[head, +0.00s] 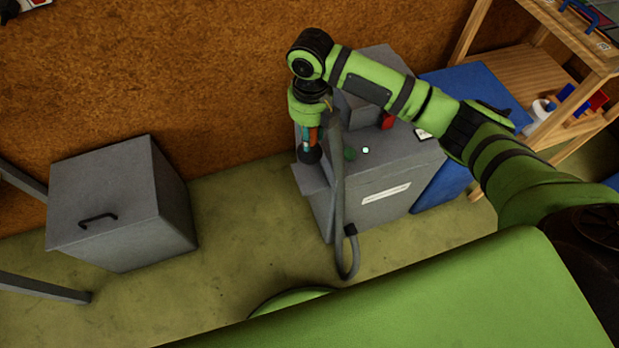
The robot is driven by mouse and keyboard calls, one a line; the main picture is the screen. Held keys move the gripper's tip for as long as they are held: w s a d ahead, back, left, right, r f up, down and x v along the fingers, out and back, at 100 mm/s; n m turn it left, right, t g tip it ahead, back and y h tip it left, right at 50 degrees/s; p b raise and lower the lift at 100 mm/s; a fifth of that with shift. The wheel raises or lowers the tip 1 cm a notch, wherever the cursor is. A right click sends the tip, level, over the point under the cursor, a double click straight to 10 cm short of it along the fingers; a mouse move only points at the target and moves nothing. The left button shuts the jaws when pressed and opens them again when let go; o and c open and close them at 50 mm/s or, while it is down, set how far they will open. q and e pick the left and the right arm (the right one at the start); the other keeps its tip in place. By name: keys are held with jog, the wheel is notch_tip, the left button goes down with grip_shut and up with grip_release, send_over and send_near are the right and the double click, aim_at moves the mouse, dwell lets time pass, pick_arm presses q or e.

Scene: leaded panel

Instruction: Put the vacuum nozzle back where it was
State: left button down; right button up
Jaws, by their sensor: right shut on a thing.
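My right gripper (310,133) points down at the left side of a grey vacuum unit (385,160). It is shut on the vacuum nozzle (310,155), whose dark round end shows just below the fingers. The nozzle is at or just above a low grey ledge (313,178) on the unit's left side; I cannot tell whether they touch. A grey hose (338,190) runs down the unit's front and loops near the floor. My wrist and fingers hide the upper part of the nozzle. My left gripper is not in view.
A grey box with a dark handle (120,205) stands on the floor at left. Blue panels (445,185) stand beside the unit. A wooden shelf (525,75) is at upper right. Green floor between box and unit is clear. A brown wall (150,80) is behind.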

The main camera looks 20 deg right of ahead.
jog(key=shift+f, duration=0.45)
jog(key=shift+n, duration=0.3)
notch_tip(320, 180, down, 4)
jog(key=shift+f, duration=0.2)
notch_tip(320, 180, down, 4)
jog(key=shift+f+b, duration=0.25)
jog(key=shift+b, duration=0.25)
jog(key=shift+f, duration=0.2)
jog(key=o, duration=0.8)
jog(key=shift+f, duration=0.1)
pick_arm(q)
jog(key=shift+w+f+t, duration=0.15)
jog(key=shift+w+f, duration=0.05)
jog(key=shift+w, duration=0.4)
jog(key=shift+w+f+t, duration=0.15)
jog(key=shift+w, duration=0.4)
pick_arm(e)
jog(key=shift+o, duration=0.3)
notch_tip(320, 180, up, 11)
jog(key=shift+r+p, duration=0.1)
jog(key=shift+p, duration=0.55)
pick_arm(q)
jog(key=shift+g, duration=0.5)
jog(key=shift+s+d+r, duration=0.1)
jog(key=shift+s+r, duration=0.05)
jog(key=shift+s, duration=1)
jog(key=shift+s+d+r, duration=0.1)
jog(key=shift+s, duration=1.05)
pick_arm(e)
jog(key=shift+r, duration=0.6)
